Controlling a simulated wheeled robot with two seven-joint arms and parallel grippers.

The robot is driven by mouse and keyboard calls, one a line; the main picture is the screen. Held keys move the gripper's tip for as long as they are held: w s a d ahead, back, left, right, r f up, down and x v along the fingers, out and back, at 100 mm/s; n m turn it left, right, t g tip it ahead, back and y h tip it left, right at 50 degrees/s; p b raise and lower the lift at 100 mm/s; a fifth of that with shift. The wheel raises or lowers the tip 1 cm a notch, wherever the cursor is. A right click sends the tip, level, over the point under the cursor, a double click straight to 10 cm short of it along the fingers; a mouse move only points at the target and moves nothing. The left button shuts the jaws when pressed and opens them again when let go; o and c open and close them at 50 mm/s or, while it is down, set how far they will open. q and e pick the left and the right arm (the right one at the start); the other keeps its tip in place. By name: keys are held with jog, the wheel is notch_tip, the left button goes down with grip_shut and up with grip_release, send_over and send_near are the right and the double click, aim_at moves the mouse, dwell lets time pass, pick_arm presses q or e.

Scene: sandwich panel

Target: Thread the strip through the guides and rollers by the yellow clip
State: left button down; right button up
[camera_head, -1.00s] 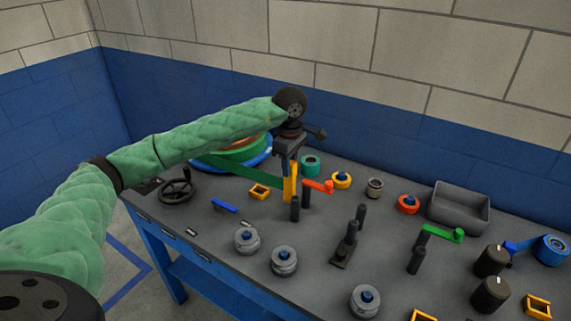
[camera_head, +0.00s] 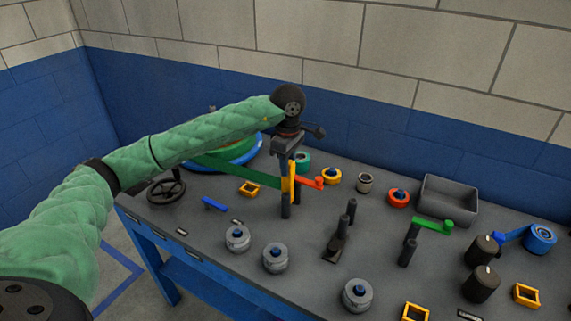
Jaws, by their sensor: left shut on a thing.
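My left gripper (camera_head: 290,162) points down at the back middle of the table, shut on the yellow clip (camera_head: 291,182). A green strip (camera_head: 240,172) runs to the clip from a large green and blue reel (camera_head: 235,152), partly hidden behind my left arm. The clip is beside dark upright posts (camera_head: 285,205) and an orange-red lever (camera_head: 310,182). Grey rollers with blue centres (camera_head: 274,258) stand along the front. Dark posts (camera_head: 349,215), a green lever (camera_head: 433,225) and black rollers (camera_head: 481,284) stand to the right. Yellow square guides (camera_head: 249,189) sit on the table. My right gripper is not in view.
A black handwheel (camera_head: 166,187) is at the left edge. A blue tape roll (camera_head: 540,238) is at the far right. Orange, yellow and teal rolls line the back.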

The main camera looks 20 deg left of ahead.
pick_arm(q)
jog(key=d+b, duration=0.1)
jog(key=d, duration=0.7)
jog(key=shift+s+d, duration=0.2)
jog(key=shift+s, duration=0.15)
dwell(0.7)
dwell(0.3)
jog(key=d+b, duration=0.3)
jog(key=d, duration=0.6)
jog(key=shift+s, duration=0.35)
dwell(0.8)
jog(key=d+b, duration=0.3)
jog(key=d, duration=0.6)
jog(key=shift+s, duration=0.35)
dwell(1.0)
dwell(0.3)
